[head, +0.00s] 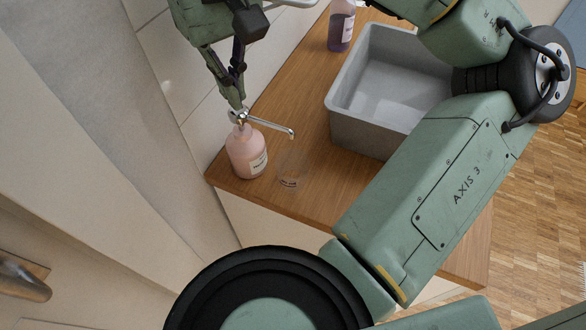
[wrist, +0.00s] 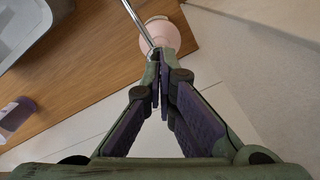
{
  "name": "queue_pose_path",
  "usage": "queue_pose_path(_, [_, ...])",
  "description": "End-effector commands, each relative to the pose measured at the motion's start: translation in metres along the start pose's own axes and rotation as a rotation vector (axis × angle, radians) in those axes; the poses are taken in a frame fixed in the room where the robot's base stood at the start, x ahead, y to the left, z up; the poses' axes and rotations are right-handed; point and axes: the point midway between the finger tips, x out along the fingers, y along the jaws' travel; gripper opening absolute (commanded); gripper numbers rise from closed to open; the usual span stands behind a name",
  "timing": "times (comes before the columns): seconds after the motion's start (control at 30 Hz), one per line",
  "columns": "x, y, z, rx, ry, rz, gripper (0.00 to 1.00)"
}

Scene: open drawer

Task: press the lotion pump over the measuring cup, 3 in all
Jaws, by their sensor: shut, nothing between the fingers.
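The pink lotion bottle (head: 247,157) stands upright near the corner of the wooden counter, with a label on its front. Its metal pump spout (head: 271,126) reaches out to the right over the clear measuring cup (head: 290,172), which is faint against the wood. My gripper (head: 239,106) is shut and empty, its fingertips right at the top of the pump head; I cannot tell if they press on it. In the wrist view the bottle (wrist: 167,33) and the spout (wrist: 137,22) show just beyond my shut fingertips (wrist: 160,55). The cup is not clear there.
A grey basin (head: 352,133) sits on the wooden counter (head: 322,196) right of the cup. My arm crosses the right side of the head view. Bare counter lies in front of the cup.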

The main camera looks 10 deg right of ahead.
Motion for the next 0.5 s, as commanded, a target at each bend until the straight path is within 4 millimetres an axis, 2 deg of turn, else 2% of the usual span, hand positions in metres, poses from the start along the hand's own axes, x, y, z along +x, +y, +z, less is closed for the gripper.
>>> queue_pose_path(0.5, [0.0058,0.0,0.0001,0.0,0.0,0.0,0.0])
